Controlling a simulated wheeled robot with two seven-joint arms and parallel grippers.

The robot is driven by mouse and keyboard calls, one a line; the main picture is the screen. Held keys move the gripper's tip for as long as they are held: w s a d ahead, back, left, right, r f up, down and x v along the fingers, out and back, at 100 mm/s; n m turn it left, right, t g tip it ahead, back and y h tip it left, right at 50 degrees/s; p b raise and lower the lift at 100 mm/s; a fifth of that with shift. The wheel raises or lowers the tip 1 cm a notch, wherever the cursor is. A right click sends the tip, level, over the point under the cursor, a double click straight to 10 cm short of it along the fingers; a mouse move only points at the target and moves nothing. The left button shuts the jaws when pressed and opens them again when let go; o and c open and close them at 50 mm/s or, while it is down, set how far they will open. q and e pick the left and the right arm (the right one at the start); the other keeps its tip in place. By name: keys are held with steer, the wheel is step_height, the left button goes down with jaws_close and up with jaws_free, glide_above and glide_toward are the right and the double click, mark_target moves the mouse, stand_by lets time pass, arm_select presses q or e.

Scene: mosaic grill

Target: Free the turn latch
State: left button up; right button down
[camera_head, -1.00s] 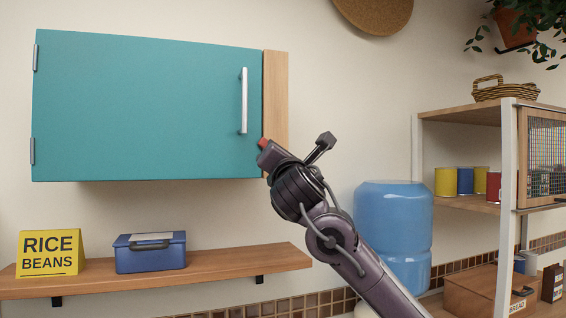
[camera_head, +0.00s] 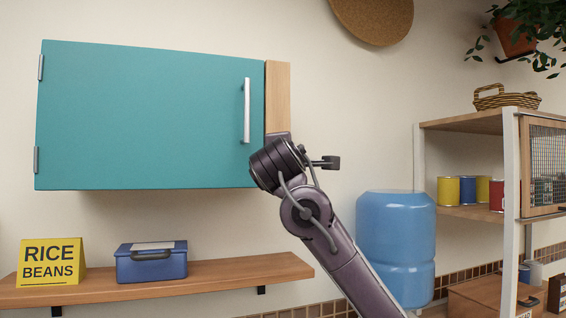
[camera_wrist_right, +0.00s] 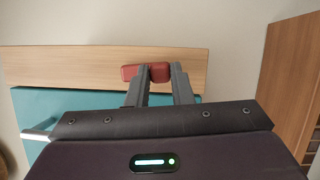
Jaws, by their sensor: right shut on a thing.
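The teal cabinet door (camera_head: 150,115) is closed, with a white upright handle (camera_head: 246,110) near its right edge and a wooden strip (camera_head: 278,85) beside it. In the right wrist view the red turn latch (camera_wrist_right: 132,71) sits on the wooden strip (camera_wrist_right: 60,65), its length along the strip and apart from the teal door (camera_wrist_right: 70,108). My right gripper (camera_wrist_right: 160,75) is shut on the latch's block-like part, with a finger on each side. In the head view my right gripper (camera_head: 277,140) is at the strip's lower part and hides the latch. My left gripper is not in view.
A wooden shelf (camera_head: 215,272) below holds a yellow rice and beans box (camera_head: 52,262) and a blue box (camera_head: 152,265). A blue water bottle (camera_head: 396,235) and a rack (camera_head: 510,170) stand at the right. The space in front of the door is clear.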

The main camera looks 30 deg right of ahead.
steer(key=shift+m, duration=0.5)
steer(key=shift+g+y, duration=0.3)
steer(key=c, duration=1.3)
jaws_free()
steer(key=b+v, duration=0.3)
steer(key=v, duration=0.4)
steer(key=shift+s+a, duration=0.25)
steer(key=shift+s, duration=0.05)
